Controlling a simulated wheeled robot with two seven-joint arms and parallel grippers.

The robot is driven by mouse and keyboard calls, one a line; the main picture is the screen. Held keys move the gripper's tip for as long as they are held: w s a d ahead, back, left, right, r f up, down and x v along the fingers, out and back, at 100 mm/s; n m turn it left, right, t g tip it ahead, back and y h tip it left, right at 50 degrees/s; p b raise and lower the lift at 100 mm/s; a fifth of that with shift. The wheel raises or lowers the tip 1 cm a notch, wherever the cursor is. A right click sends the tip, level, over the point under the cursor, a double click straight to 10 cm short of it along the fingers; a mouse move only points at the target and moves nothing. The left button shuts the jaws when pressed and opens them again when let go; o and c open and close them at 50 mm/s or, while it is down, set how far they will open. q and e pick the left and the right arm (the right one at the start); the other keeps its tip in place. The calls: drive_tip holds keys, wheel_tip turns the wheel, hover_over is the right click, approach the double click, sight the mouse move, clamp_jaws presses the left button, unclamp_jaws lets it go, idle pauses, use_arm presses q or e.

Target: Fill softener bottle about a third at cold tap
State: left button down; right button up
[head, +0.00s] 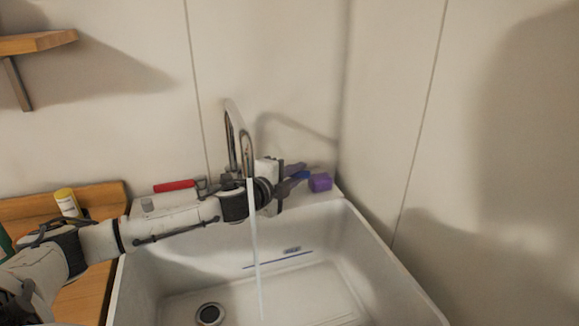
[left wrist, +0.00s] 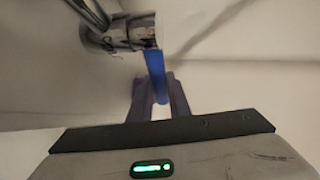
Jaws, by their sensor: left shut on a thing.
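The tap (head: 240,135) is a tall curved chrome spout, and a thin water stream (head: 256,250) runs from it into the sink. My left gripper (head: 299,178) is behind and right of the spout, shut on the blue cold tap handle (head: 301,175). In the left wrist view the blue handle (left wrist: 155,72) sits between the grey-purple fingers (left wrist: 160,98), attached to a chrome fitting (left wrist: 125,34). A red handle (head: 175,186) is left of the spout. I cannot pick out a softener bottle for sure. My right gripper is not in view.
The white sink (head: 180,262) has a dark drain (head: 210,314) and no bottle in its visible part. A yellow-capped container (head: 67,203) stands by the wooden counter (head: 85,303). Walls close in behind and right.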

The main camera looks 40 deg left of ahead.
use_arm(q)
drive_tip(key=shift+s+m+h, duration=0.2)
drive_tip(key=shift+m+h, duration=0.1)
drive_tip(key=shift+h, duration=0.1)
drive_tip(key=c, duration=1.7)
unclamp_jaws()
drive_tip(key=shift+o, duration=0.2)
drive_tip(key=b+v, duration=0.1)
drive_tip(key=v, duration=0.5)
drive_tip(key=shift+s+f, duration=0.1)
drive_tip(key=shift+s, duration=0.15)
drive_tip(key=shift+s+d, duration=0.15)
drive_tip(key=shift+s, duration=0.55)
drive_tip(key=shift+r+p+v, duration=0.15)
drive_tip(key=shift+p+v, duration=0.05)
drive_tip(key=shift+v, duration=0.4)
drive_tip(key=shift+r+p+v, duration=0.15)
drive_tip(key=shift+p+v, duration=0.05)
drive_tip(key=shift+v, duration=0.4)
